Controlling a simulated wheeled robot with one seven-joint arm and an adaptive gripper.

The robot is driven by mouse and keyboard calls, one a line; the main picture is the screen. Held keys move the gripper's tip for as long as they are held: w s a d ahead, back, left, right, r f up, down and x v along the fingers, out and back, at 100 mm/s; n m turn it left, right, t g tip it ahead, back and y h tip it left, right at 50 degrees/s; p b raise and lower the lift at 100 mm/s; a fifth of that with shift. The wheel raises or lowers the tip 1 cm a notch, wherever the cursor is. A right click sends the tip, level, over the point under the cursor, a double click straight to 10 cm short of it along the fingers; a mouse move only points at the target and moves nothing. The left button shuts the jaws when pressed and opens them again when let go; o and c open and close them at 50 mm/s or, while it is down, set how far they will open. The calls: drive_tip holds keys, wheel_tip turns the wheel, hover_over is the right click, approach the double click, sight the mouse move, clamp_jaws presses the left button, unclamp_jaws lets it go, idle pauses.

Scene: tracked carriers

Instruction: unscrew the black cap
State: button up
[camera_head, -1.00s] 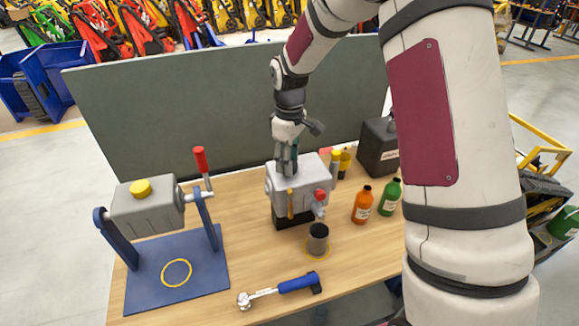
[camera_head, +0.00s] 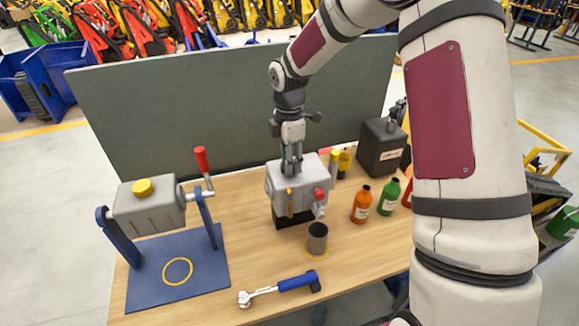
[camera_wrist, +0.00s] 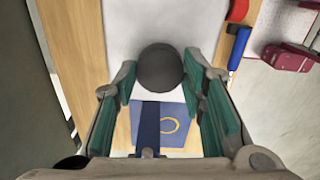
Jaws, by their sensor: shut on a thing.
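The black cap (camera_wrist: 160,68) is a dark round knob on top of the grey box (camera_head: 291,187); in the head view my gripper hides it. My gripper (camera_head: 291,168) points straight down over the box top. In the wrist view its green finger pads (camera_wrist: 160,76) stand on either side of the cap, shut on it. The cap looks seated at the box top; its thread is hidden.
A grey drum with a yellow cap (camera_head: 142,187) and red crank handle (camera_head: 201,159) is on a blue stand at left.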

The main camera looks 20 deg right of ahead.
drive_tip(key=shift+n, duration=0.4)
drive_tip(key=n, duration=0.9)
drive_tip(key=shift+n, duration=0.3)
drive_tip(key=o, duration=1)
